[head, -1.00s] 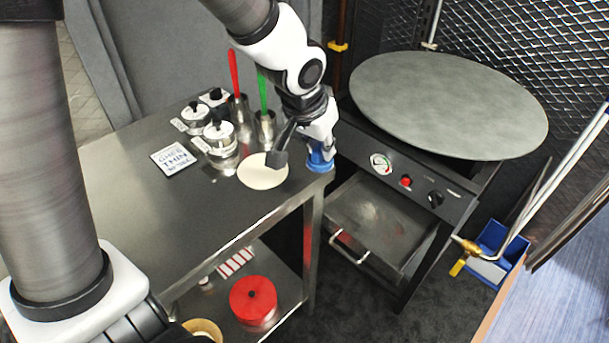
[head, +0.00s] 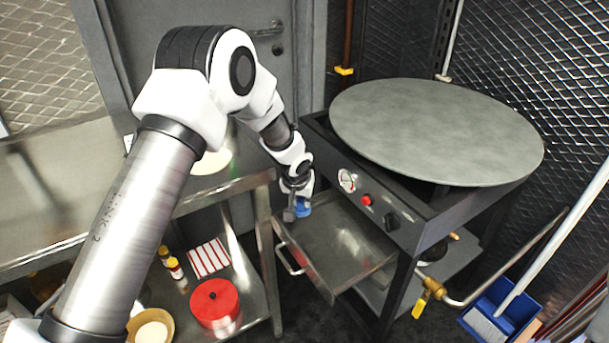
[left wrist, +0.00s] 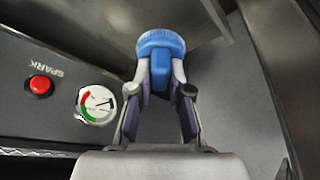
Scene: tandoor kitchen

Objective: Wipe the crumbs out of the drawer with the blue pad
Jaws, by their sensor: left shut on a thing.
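The metal drawer (head: 340,248) is pulled out below the control panel of the round griddle, with its handle (head: 288,262) toward the front left. My left gripper (head: 299,203) is over the drawer's back left corner. It is shut on the blue pad (head: 303,209), which also shows between the fingertips (left wrist: 160,84) in the left wrist view, with its round blue head (left wrist: 160,42) beyond them. I cannot tell whether the pad touches the drawer floor. A faint brownish patch (head: 346,238) shows on the drawer floor; separate crumbs are too small to make out. My right gripper is not in view.
The griddle plate (head: 435,130) and its panel with gauge (head: 347,181) and red button (head: 367,200) overhang the drawer's back. A steel table (head: 222,190) stands close on the left. A red tin (head: 215,303) is on its lower shelf.

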